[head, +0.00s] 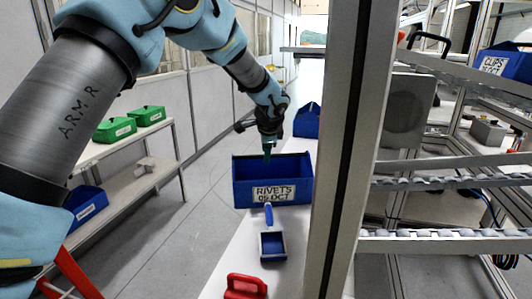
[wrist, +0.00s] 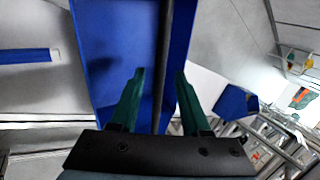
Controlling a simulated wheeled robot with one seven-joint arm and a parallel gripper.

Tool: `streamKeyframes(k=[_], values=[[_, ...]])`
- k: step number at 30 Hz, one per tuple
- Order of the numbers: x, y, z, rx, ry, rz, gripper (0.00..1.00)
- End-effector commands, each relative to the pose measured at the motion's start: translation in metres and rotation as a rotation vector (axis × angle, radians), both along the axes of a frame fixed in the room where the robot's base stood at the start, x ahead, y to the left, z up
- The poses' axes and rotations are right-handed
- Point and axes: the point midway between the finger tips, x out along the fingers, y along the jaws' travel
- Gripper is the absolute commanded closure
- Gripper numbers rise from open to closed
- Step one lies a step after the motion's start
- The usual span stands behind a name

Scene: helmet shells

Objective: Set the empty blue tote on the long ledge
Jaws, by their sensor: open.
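A blue tote (head: 271,192) labelled "RIVETS 05 OCT" stands upright on a long white surface (head: 238,255) in the middle of the head view. The inside that shows looks empty. Its right end meets the edge of a post in the picture. My gripper (head: 267,155) points down at the tote's far wall. In the wrist view my gripper (wrist: 160,75) has its green fingers apart, with a dark strip, seemingly the tote's rim, between them. Blue tote wall (wrist: 95,50) shows on both sides of the strip. I cannot tell whether the fingers touch it.
A blue scoop (head: 272,246) and a red object (head: 246,287) lie in front of the tote. Another blue bin (head: 307,122) stands behind. A thick grey post (head: 340,150) rises close on the right. Shelves with green bins (head: 115,129) stand left; the floor between is clear.

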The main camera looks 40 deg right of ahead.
Motion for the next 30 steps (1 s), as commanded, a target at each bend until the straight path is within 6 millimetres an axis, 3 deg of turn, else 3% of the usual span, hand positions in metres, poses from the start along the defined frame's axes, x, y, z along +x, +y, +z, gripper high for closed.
streamKeyframes(k=[7,21,30], values=[[-0.008,0.004,0.015,-0.005,0.0,0.0,0.53],[-0.046,0.032,0.091,-0.003,0.0,0.0,0.53],[-0.052,0.037,0.103,0.0,0.0,0.0,0.53]])
